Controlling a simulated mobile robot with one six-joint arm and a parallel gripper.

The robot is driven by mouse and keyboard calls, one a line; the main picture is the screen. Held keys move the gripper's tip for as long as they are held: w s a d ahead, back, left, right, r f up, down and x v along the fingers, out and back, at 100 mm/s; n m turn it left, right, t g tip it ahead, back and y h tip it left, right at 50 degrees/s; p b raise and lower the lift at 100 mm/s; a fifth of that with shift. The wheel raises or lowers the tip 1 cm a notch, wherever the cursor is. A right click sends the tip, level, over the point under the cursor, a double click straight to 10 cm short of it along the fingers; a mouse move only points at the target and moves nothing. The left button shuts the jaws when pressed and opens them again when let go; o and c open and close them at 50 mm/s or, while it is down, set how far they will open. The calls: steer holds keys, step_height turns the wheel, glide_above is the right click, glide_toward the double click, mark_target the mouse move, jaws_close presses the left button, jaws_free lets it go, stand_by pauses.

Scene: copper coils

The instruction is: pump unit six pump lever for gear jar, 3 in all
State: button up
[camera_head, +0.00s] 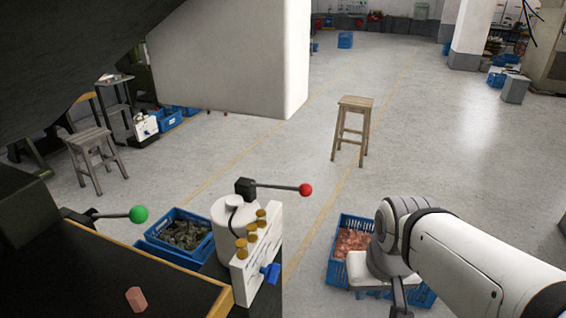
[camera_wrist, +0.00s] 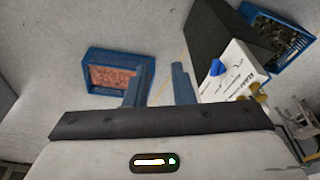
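A white pump unit (camera_head: 243,280) stands at the table's right edge, with several gold knobs and a blue tap (camera_head: 270,272) on its front. A white jar (camera_head: 232,230) rises behind the panel. A lever with a red ball (camera_head: 306,190) extends right from a black block above the jar, nearly level. The unit also shows in the wrist view (camera_wrist: 228,88), tilted, with its blue tap. No number is legible. My gripper (camera_wrist: 161,82) is open and empty, apart from the unit; in the head view its fingers are mostly hidden by my arm.
A green-balled lever (camera_head: 139,214) sits left of the unit. A pinkish block (camera_head: 136,299) lies on the dark table (camera_head: 75,270). Blue crates hold dark parts (camera_head: 205,262) and copper pieces (camera_head: 337,270). A wooden stool (camera_head: 355,103) stands on open floor.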

jaws_close()
stand_by(0.8)
